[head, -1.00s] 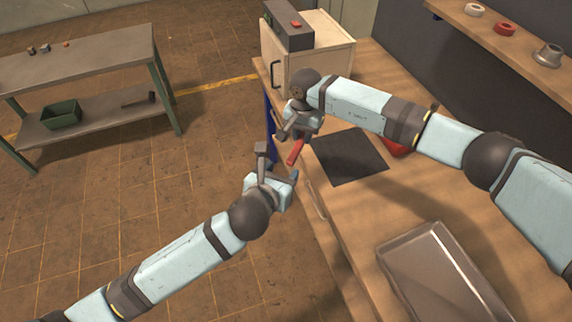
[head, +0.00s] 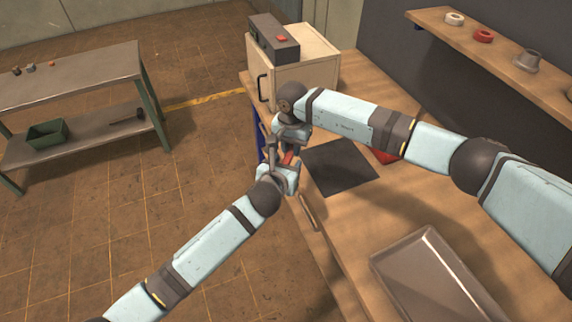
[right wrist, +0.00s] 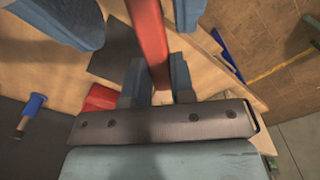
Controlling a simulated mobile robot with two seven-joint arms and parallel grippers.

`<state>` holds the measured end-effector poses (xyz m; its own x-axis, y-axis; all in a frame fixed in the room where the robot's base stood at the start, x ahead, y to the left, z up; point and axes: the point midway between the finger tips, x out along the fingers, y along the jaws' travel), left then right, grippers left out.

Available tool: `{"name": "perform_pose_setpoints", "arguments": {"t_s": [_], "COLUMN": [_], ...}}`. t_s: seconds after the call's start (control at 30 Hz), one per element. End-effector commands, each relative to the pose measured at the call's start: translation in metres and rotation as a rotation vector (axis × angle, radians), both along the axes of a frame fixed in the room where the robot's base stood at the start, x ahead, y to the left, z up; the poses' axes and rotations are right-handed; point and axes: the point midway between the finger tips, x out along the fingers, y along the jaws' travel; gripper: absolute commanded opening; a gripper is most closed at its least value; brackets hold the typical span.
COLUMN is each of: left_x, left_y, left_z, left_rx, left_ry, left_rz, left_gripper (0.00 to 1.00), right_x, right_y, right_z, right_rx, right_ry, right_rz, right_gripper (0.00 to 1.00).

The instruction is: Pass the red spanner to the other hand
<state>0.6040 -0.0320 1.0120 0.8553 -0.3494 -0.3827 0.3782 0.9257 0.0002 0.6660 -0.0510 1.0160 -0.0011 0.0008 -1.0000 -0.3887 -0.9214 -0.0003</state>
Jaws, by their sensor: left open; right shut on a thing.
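The red spanner (head: 288,158) shows in the head view as a short red piece between my two grippers, off the workbench's left edge. My right gripper (head: 284,150) is shut on it. In the right wrist view the red spanner (right wrist: 149,40) runs up from between the fingers of my right gripper (right wrist: 160,85). My left gripper (head: 280,166) is open, close below my right gripper, with its fingers beside the spanner. Whether they touch it is hidden. Part of my left gripper (right wrist: 75,18) also shows at the upper left of the right wrist view.
The wooden workbench (head: 360,215) holds a dark mat (head: 338,168), a metal tray (head: 440,275), a red object (head: 385,156) partly behind my right arm, and a wooden cabinet (head: 305,75). A grey side table (head: 75,75) stands left. Floor between is clear.

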Motion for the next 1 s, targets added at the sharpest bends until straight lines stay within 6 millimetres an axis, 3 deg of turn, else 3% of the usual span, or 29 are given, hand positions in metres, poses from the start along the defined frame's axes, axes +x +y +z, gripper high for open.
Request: {"name": "perform_pose_setpoints", "arguments": {"t_s": [0.07,0.1,0.3,0.33,0.37,0.4,0.53,0.83,1.0], "left_x": [0.000,0.000,-0.001,-0.001,-0.001,-0.001,-0.001,0.000,0.000], "left_y": [0.000,0.000,0.000,-0.001,-0.001,-0.001,-0.002,0.000,0.000], "left_z": [0.000,0.000,0.000,0.000,0.000,0.001,0.001,0.001,0.000], "left_rx": [0.000,0.000,0.000,-0.002,-0.002,-0.003,-0.004,-0.002,-0.001], "left_ry": [0.000,0.000,0.000,0.001,0.001,-0.001,-0.001,0.000,0.000], "left_rz": [0.000,0.000,-0.001,-0.001,-0.001,-0.002,-0.003,-0.001,0.000], "left_gripper": [0.53,0.49,0.03,0.00,0.00,0.00,0.00,0.00,0.00], "right_x": [0.000,0.000,0.000,0.000,0.000,0.000,0.000,0.000,0.001], "right_y": [0.000,0.000,0.000,0.001,0.001,0.001,0.001,0.000,0.000], "right_z": [0.000,0.000,0.001,0.001,0.001,0.001,0.001,0.002,0.019], "right_rx": [0.000,0.000,0.002,0.002,0.001,0.002,0.002,0.001,0.002], "right_ry": [0.000,0.000,-0.001,-0.001,-0.002,-0.002,-0.002,-0.001,-0.003], "right_rz": [0.000,0.000,0.000,0.000,0.000,0.000,0.000,0.000,0.000], "right_gripper": [0.00,0.00,0.00,0.00,0.00,0.26,0.53,0.53,0.53]}}
